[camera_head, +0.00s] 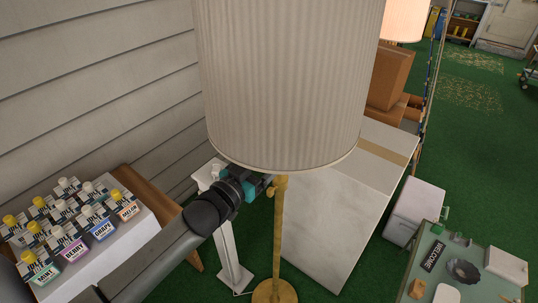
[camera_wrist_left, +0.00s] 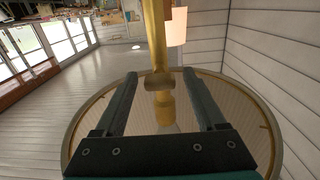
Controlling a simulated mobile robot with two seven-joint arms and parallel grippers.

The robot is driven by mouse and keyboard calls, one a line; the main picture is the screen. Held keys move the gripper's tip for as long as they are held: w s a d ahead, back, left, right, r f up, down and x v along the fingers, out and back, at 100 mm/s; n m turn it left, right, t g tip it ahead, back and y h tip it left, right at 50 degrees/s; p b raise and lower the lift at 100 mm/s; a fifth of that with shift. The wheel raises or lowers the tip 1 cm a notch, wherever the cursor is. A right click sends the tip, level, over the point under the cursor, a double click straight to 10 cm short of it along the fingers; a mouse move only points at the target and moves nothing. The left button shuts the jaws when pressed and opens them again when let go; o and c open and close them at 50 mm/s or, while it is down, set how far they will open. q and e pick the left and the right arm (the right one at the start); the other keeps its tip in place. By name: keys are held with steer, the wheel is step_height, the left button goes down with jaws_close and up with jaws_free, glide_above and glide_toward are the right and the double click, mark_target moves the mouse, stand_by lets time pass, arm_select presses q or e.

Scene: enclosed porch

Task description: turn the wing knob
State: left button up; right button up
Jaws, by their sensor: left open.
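A floor lamp has a large pleated cream shade (camera_head: 285,80) on a brass pole (camera_head: 279,235). The brass wing knob (camera_head: 270,192) sticks out from the pole just below the shade, facing my left gripper. In the left wrist view the knob (camera_wrist_left: 158,83) appears between the two fingers near their tips, with the pole (camera_wrist_left: 158,35) behind it. My left gripper (camera_head: 267,182) is open beneath the shade's rim, its fingers on either side of the knob. I see no clear contact. The shade hides part of the gripper in the head view. My right gripper is not in view.
A green tray table (camera_head: 425,275) is at lower right.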

arm_select(q)
jaws_close()
stand_by(0.6)
